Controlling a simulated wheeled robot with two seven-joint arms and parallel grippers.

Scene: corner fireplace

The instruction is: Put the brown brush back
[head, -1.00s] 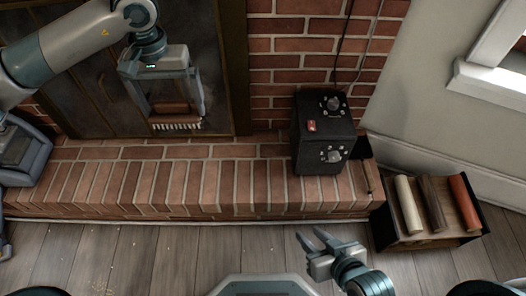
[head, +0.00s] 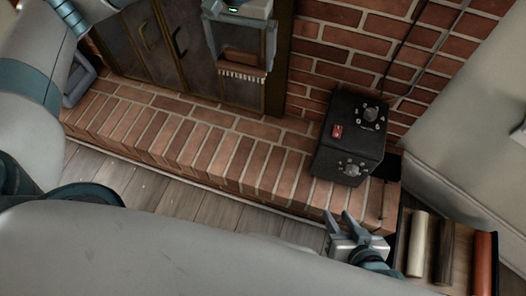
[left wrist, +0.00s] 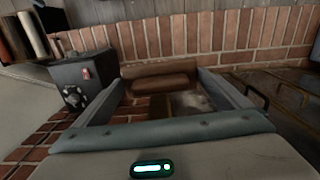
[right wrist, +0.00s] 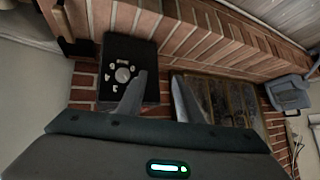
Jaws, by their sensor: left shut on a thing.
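The brown brush (head: 243,58) has a brown body with pale bristles pointing down. My left gripper (head: 241,62) is shut on it and holds it in front of the dark fireplace doors, above the brick hearth. The left wrist view shows the brush's brown body (left wrist: 160,77) between the fingers. My right gripper (head: 344,218) is open and empty, near the hearth's front edge, below the black box. Its two spread fingers also show in the right wrist view (right wrist: 158,98).
A black box with dials (head: 350,138) stands on the brick hearth (head: 200,140). A dark crate (head: 403,235) with several rolls or logs is on the floor at right. The fireplace doors (head: 180,50) are shut.

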